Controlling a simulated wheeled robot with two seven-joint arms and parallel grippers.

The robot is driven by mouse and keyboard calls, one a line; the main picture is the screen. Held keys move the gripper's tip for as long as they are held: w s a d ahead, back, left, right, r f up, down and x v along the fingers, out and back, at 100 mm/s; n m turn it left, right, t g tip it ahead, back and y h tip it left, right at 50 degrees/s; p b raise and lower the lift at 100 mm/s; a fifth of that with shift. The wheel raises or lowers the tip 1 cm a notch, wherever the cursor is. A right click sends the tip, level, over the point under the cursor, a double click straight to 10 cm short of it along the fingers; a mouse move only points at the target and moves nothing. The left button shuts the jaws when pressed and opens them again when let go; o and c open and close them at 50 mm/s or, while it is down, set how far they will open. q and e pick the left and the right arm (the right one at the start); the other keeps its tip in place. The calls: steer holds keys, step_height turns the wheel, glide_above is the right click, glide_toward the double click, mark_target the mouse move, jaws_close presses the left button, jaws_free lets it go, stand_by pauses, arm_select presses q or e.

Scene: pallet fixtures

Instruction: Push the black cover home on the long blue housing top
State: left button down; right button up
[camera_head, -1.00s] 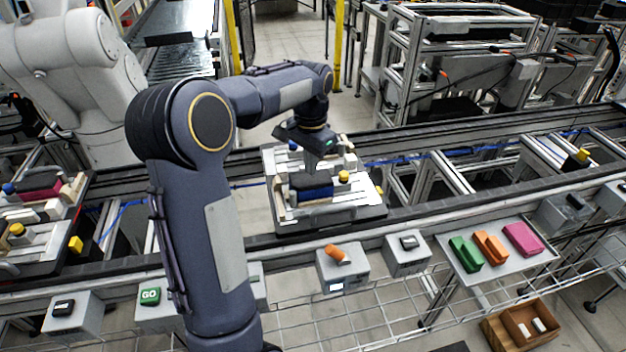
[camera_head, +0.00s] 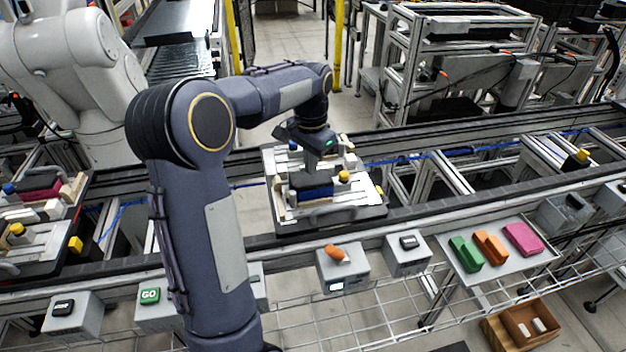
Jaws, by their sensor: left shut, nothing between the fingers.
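The long blue housing (camera_head: 316,192) lies in a fixture on the grey pallet (camera_head: 345,213) at the middle of the conveyor. The black cover (camera_head: 303,181) sits on top of the blue housing; I cannot tell how deeply it is seated. My left gripper (camera_head: 312,168) points down just above the cover, shut and empty. Whether its fingertips touch the cover is too small to tell. My right gripper is not in view.
A yellow knob (camera_head: 344,176) stands beside the housing. Another pallet (camera_head: 40,240) with a pink part is at the left. A tray (camera_head: 507,262) with green, orange and pink parts is at the right. Control boxes line the front rail.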

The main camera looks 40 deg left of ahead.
mark_target(311, 178)
arm_select(q)
steer(key=shift+f, duration=0.15)
steer(key=shift+f+b, duration=0.4)
steer(key=shift+f, duration=0.25)
steer(key=shift+f, duration=0.15)
stand_by(0.4)
step_height(311, 178, up, 7)
steer(key=p, duration=0.7)
stand_by(0.5)
